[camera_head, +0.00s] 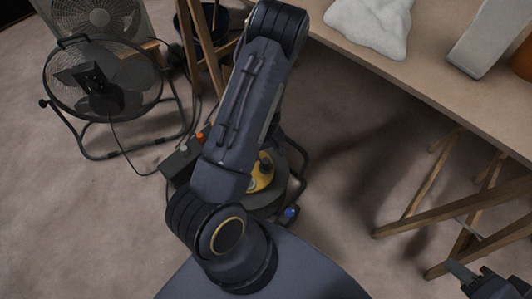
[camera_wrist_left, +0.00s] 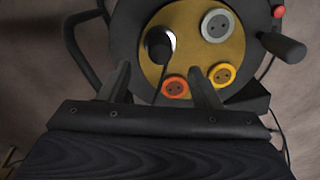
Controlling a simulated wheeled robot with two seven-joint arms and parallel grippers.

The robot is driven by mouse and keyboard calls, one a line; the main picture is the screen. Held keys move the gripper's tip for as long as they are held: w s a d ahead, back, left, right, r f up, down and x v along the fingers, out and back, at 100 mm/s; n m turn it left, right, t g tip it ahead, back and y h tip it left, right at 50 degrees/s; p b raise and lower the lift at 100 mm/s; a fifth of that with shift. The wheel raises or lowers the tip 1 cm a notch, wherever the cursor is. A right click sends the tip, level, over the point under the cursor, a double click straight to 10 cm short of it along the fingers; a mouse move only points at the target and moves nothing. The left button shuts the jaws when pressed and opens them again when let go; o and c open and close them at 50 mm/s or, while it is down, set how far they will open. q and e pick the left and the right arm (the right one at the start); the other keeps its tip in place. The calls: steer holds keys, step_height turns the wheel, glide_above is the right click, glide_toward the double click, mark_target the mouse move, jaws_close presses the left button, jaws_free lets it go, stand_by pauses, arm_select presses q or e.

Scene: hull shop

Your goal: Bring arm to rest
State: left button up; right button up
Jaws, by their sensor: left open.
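My left arm (camera_head: 245,110) rises through the middle of the head view and folds at the top; its gripper is hidden there. In the left wrist view my left gripper (camera_wrist_left: 158,78) is open, its two dark fingers apart with nothing between them. Beyond the fingers is a cable reel (camera_wrist_left: 190,50) with a yellow face, a grey, a yellow and an orange socket. A black plug (camera_wrist_left: 159,44) with a cord sits at the face. The reel (camera_head: 262,178) is partly hidden behind my arm in the head view. My right gripper (camera_head: 472,276) shows only partly at the lower right edge.
A workbench (camera_head: 440,80) on wooden trestles (camera_head: 465,210) spans the upper right, with a white cloth-like heap (camera_head: 372,22) and a pale block (camera_head: 485,38) on it. A black floor fan (camera_head: 102,85) stands at left. Cables run over the floor. Open floor lies at lower left.

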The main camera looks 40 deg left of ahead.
arm_select(q)
steer(key=shift+r, duration=0.15)
stand_by(0.4)
steer(key=d+r+m+t+h, duration=0.2)
steer(key=d+r, duration=0.2)
steer(key=r, duration=0.7)
steer(key=d+r+m+t+h, duration=0.15)
steer(key=d+r, duration=0.25)
steer(key=r, duration=0.7)
steer(key=s+d+r+m+t, duration=0.1)
steer(key=s+d+r+m, duration=0.1)
steer(key=s+r+m, duration=0.35)
steer(key=s+d+r+m+t, duration=0.1)
steer(key=s+d+r+m, duration=0.1)
steer(key=s+r, duration=0.55)
step_height(320, 180, up, 27)
steer(key=s+p, duration=0.1)
steer(key=p, duration=2.7)
steer(key=shift+s+a+r+p, duration=0.15)
steer(key=shift+s+a+p, duration=0.05)
steer(key=shift+s+p, duration=0.2)
